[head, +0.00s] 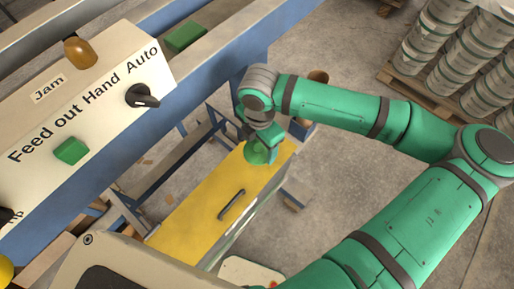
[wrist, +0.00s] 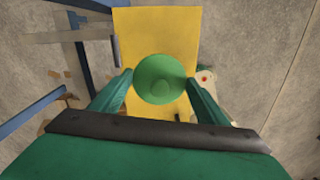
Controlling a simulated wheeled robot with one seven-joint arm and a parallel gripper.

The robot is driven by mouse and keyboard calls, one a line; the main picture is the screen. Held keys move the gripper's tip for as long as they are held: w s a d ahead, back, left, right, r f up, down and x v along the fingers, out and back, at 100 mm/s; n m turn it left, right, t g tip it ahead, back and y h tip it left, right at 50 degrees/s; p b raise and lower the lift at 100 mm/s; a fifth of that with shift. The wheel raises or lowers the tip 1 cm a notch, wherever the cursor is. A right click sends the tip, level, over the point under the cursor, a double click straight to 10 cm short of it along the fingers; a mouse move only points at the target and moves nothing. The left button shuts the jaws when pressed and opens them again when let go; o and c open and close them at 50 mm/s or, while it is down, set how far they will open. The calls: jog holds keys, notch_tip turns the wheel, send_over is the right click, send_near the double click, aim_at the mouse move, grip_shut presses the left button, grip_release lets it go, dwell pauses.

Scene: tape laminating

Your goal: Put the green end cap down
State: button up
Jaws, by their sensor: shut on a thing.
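The green end cap (wrist: 162,78) is a round disc with a raised centre. In the wrist view it sits between the two green fingers of my gripper (wrist: 160,90), which is shut on it. In the head view the cap (head: 258,153) shows below my gripper (head: 262,145), over the far end of the yellow panel (head: 193,215). I cannot tell whether the cap touches the panel.
A dark handle (head: 231,204) stands on the yellow panel. A cream control box (head: 75,95) with a knob and coloured buttons is at the left, along a blue machine frame (head: 215,75). Stacked pails (head: 450,45) stand on a pallet at the back right. Open concrete floor (head: 330,170) lies right of the panel.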

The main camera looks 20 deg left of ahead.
aim_at(257, 150)
jog(key=shift+a+f, duration=0.2)
jog(key=shift+f, duration=0.05)
jog(key=shift+w+a+f, duration=0.1)
jog(key=shift+a+f, duration=0.05)
jog(key=shift+f, duration=0.8)
jog(key=shift+w+a+f, duration=0.1)
jog(key=shift+a+f, duration=0.05)
jog(key=shift+f, duration=0.8)
jog(key=shift+f, duration=0.15)
jog(key=o, duration=1)
notch_tip(257, 150, up, 12)
jog(key=shift+r, duration=0.2)
